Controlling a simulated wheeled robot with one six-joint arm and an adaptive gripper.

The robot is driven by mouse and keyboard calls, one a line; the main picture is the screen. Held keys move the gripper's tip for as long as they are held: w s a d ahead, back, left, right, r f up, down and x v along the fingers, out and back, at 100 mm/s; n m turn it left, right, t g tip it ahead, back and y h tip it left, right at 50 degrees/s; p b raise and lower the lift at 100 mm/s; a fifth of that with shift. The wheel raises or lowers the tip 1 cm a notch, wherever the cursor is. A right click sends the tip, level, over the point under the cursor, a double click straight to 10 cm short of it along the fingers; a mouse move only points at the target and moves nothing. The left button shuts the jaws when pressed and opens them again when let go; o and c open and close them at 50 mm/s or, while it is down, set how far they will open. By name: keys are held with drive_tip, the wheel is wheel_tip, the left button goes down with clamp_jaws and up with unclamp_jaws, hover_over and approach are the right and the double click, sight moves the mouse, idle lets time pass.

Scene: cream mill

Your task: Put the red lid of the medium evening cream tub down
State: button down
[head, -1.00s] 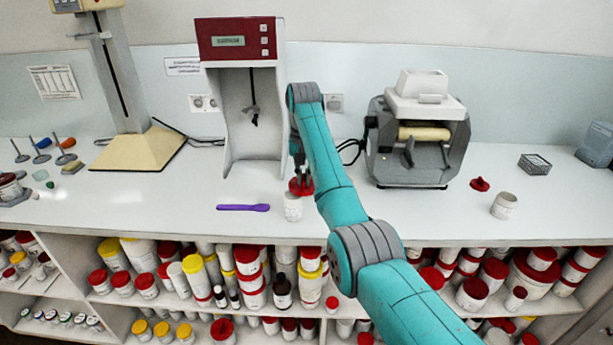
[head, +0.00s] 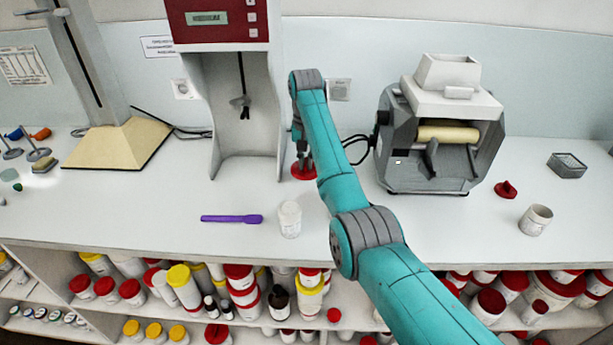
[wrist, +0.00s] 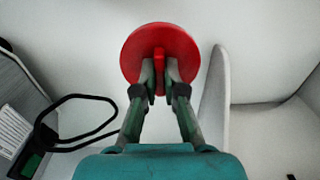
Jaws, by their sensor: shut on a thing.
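My gripper (head: 303,160) is shut on the upright grip of a round red lid (head: 305,173). In the wrist view the fingertips (wrist: 160,80) pinch the red lid (wrist: 140,42) from both sides, and it lies flat under them. The lid is over the white counter, behind a small white tub (head: 290,221) and to its right. I cannot tell whether the lid touches the counter. The tub stands upright with no lid on it; its label is too small to read.
A mixer stand with a red panel (head: 218,20) stands left of the lid, and a grey roller mill (head: 397,140) to its right. A purple spatula (head: 231,219) lies left of the tub. Another red lid (head: 506,190) and white tub (head: 536,220) are at right.

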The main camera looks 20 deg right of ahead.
sight(306, 187)
drive_tip(key=shift+f, duration=2.9)
drive_tip(key=shift+f, duration=0.1)
drive_tip(key=c, duration=1.3)
unclamp_jaws()
drive_tip(key=shift+o, duration=0.2)
wheel_tip(306, 187, up, 11)
drive_tip(key=shift+r, duration=0.65)
